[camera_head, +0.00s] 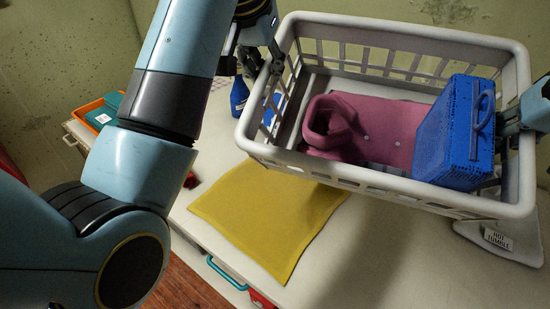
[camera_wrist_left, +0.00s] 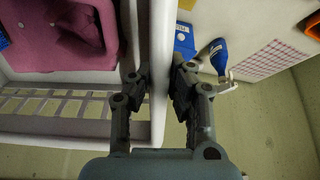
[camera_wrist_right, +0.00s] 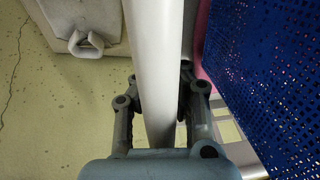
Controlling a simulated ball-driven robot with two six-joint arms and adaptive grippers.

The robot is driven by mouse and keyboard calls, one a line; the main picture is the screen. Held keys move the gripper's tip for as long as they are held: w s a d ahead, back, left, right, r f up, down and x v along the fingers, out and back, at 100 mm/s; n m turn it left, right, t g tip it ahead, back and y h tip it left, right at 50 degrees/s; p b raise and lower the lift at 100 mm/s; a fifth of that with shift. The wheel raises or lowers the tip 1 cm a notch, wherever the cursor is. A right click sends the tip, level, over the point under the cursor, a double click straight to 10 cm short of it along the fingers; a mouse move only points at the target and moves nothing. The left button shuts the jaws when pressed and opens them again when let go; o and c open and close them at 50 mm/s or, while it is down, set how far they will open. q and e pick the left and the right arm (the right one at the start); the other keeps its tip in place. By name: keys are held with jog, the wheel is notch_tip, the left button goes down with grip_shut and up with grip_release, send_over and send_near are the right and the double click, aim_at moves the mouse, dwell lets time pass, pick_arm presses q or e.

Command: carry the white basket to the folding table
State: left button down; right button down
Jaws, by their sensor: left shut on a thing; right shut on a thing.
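The white basket (camera_head: 410,38) is in the upper right of the head view, tilted and apparently raised above a pale worktop (camera_head: 345,265). It holds a folded pink cloth (camera_head: 345,125) and a blue perforated box (camera_head: 455,130) with a handle. My left gripper (camera_head: 276,62) is shut on the basket's left rim; the rim (camera_wrist_left: 160,60) runs between its fingers in the left wrist view. My right gripper (camera_head: 520,118) is shut on the right rim; this rim (camera_wrist_right: 157,60) shows between its fingers in the right wrist view. I cannot tell whether the worktop is the folding table.
A yellow cloth (camera_head: 265,215) lies on the worktop below the basket. A blue bottle (camera_head: 239,96) stands behind the left rim. An orange tray (camera_head: 92,108) with teal contents is at the left. A pale labelled object (camera_head: 500,240) is at the right. A teal handle (camera_head: 226,274) is on the front.

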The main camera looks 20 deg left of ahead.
pick_arm(q)
jog(key=c, duration=1.3)
grip_release()
pick_arm(e)
jog(key=c, duration=1.5)
grip_release()
pick_arm(q)
jog(key=shift+f, duration=0.1)
jog(key=shift+o, duration=0.5)
jog(key=o, duration=0.7)
jog(key=s+a, duration=0.1)
jog(key=a, duration=0.6)
jog(key=shift+d, duration=0.1)
